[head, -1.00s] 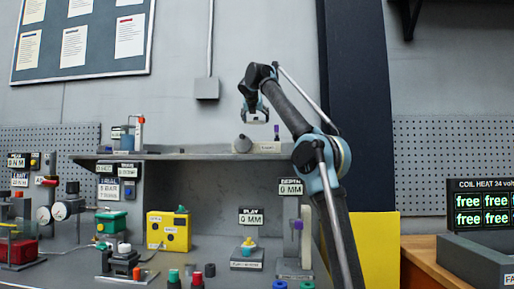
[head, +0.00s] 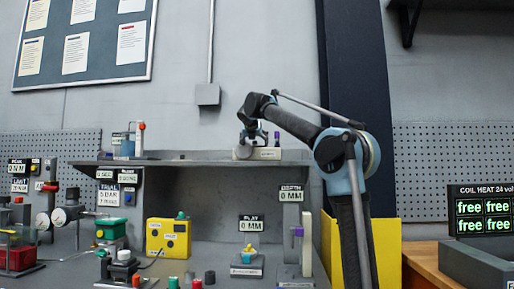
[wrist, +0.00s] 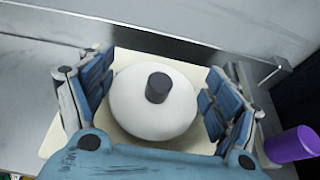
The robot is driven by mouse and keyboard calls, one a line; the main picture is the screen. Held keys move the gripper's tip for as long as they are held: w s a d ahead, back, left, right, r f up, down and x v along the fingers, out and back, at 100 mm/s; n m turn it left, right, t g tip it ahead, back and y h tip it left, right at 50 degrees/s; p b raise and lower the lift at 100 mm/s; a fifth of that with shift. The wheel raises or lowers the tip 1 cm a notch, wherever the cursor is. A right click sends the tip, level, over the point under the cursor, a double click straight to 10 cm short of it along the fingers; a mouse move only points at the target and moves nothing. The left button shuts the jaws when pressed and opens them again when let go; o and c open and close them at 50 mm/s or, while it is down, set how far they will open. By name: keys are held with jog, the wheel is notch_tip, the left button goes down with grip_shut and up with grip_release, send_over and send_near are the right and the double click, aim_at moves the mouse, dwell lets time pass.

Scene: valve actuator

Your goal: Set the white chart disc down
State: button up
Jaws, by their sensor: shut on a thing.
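The white chart disc (wrist: 172,112), a round white plate with a dark grey knob in its middle, lies between my fingers in the wrist view. My gripper (wrist: 155,100) is shut on it, with blue-padded fingers at its left and right. A pale cream plate (wrist: 55,140) lies beneath the disc; I cannot tell whether the two touch. In the head view my gripper (head: 248,145) is low at the upper shelf, just left of a small white label. The disc is too small to make out clearly there.
The upper shelf (head: 190,157) runs along the grey wall. A purple-topped cylinder (wrist: 291,146) stands close to the right of my gripper. A blue fixture (head: 127,146) stands farther left on the shelf. Several devices, including a yellow box (head: 168,238), stand on the bench below.

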jog(key=shift+f, duration=0.45)
jog(key=o, duration=1)
jog(key=v, duration=1.2)
jog(key=shift+r, duration=0.1)
